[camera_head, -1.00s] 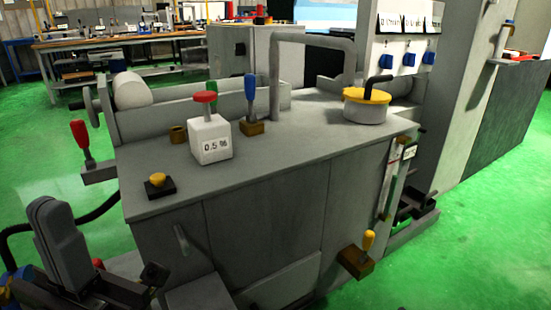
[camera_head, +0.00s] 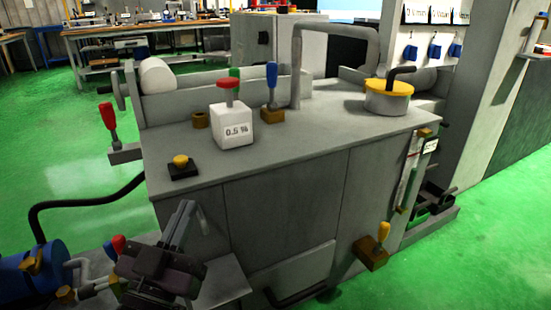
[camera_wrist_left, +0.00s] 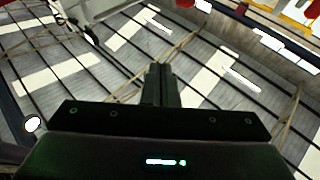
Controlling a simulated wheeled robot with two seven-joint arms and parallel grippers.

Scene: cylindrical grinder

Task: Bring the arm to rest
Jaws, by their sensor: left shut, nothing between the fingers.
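My left gripper (camera_head: 187,208) shows at the lower left of the head view, with its dark body below and its grey fingers pointing up. It is in front of the grey grinder cabinet (camera_head: 290,205); I cannot tell the gap between them. In the left wrist view, the left gripper (camera_wrist_left: 160,70) has its two fingers together with nothing between them. My right gripper is in neither view.
On the cabinet top are a white box (camera_head: 232,128) with a red knob, a yellow button (camera_head: 181,161), a blue-handled lever (camera_head: 271,85) and a yellow-lidded pot (camera_head: 388,98). A red lever (camera_head: 108,117) sticks out at left. A blue motor (camera_head: 35,270) with hoses is at lower left.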

